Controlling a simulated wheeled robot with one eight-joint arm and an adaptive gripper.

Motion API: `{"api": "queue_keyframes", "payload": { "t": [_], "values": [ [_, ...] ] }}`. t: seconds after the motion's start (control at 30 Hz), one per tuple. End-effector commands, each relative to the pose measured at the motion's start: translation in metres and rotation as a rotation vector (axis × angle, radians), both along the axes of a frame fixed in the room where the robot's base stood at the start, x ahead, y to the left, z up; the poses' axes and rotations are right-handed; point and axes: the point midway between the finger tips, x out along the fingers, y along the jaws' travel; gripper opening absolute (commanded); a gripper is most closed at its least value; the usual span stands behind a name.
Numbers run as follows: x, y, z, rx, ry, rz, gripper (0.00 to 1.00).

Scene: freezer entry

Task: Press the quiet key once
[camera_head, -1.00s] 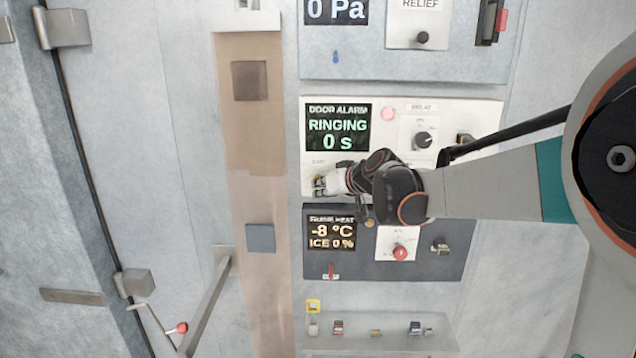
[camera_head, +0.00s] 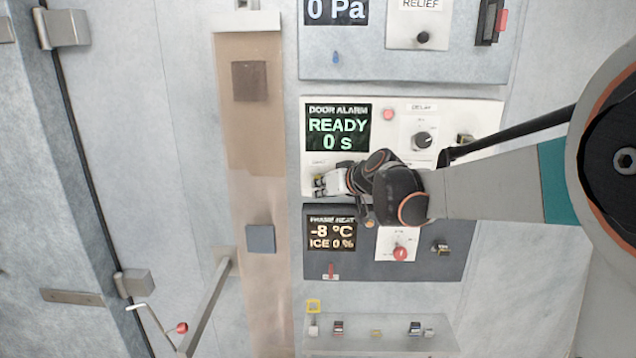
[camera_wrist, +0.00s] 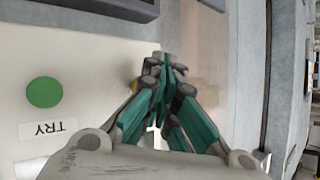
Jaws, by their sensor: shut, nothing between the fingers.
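The white door alarm panel (camera_head: 480,112) is on the wall, and its display (camera_head: 338,127) reads READY, 0 s. The quiet key (camera_head: 319,184) is at the panel's lower left, partly covered by my gripper, with its label hard to read. My gripper (camera_head: 332,182) is shut and empty, its tips at the key in the head view. In the wrist view my gripper (camera_wrist: 167,62) has its fingers together over the panel's edge and hides most of the key. I cannot tell whether the tips touch it.
A green TRY button (camera_wrist: 44,92) is on the panel in the wrist view. A red lamp (camera_head: 388,114) and a delay knob (camera_head: 423,140) are above my gripper. The frame heat panel (camera_head: 370,268) lies just below, and a small shelf (camera_head: 380,345) is lower down.

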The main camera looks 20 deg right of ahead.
Motion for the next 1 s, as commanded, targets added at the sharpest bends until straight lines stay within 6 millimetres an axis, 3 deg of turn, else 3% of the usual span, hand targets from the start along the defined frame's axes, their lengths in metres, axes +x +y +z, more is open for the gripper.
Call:
{"api": "queue_keyframes", "payload": {
  "t": [0.57, 1.0],
  "values": [
    [-0.012, 0.004, 0.0, 0.0, 0.0, 0.0, 0.0],
    [-0.048, 0.016, 0.0, 0.0, 0.0, 0.0, 0.0]
  ]
}}
